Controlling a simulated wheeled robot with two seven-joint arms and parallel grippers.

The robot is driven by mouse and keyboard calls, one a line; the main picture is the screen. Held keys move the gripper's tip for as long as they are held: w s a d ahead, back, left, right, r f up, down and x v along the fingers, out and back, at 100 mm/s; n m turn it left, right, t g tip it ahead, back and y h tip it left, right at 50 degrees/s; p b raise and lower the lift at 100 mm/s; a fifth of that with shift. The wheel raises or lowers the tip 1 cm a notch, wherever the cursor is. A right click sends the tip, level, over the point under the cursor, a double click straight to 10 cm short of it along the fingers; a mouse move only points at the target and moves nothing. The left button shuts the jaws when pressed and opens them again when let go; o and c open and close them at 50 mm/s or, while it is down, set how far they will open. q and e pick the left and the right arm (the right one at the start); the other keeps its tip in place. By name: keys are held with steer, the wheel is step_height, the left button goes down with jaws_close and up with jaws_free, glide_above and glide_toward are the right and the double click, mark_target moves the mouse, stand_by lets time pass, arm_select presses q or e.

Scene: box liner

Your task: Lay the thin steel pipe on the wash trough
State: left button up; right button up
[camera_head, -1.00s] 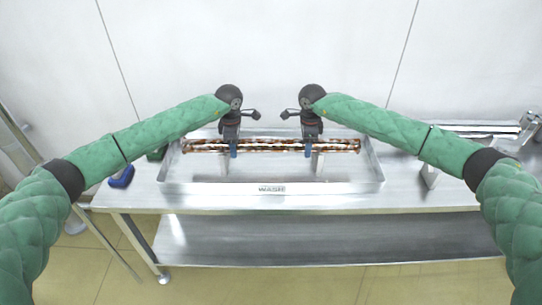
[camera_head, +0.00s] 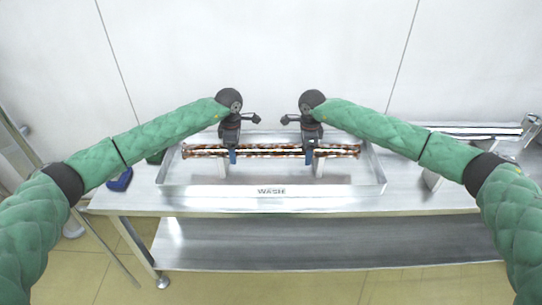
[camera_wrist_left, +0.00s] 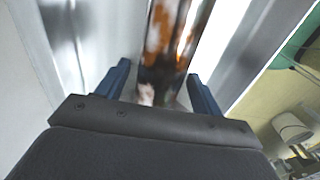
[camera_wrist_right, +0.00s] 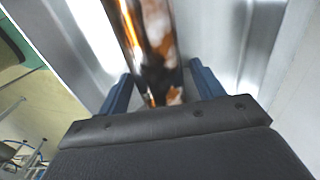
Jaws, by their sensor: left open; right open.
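A long pipe (camera_head: 270,151) with a shiny, brown-and-white mottled surface lies level across the wash trough (camera_head: 335,189), a shallow metal tray labelled "WASH". It appears to rest on two upright supports (camera_head: 222,169) inside the tray. My left gripper (camera_head: 233,157) is open around the pipe left of its middle; in the left wrist view its blue fingers (camera_wrist_left: 160,88) stand on either side of the pipe (camera_wrist_left: 168,40). My right gripper (camera_head: 308,157) is open around it right of its middle; its fingers (camera_wrist_right: 158,90) flank the pipe (camera_wrist_right: 148,40).
The trough stands on a steel table (camera_head: 430,196) with a lower shelf (camera_head: 330,240). Bright metal bars (camera_head: 470,130) lie on a stand at the right. A pale wall stands behind.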

arm_select(q)
step_height(320, 180, up, 11)
steer(key=shift+r, duration=0.2)
arm_select(e)
step_height(320, 180, up, 12)
stand_by(0.6)
steer(key=shift+f, duration=0.1)
stand_by(0.3)
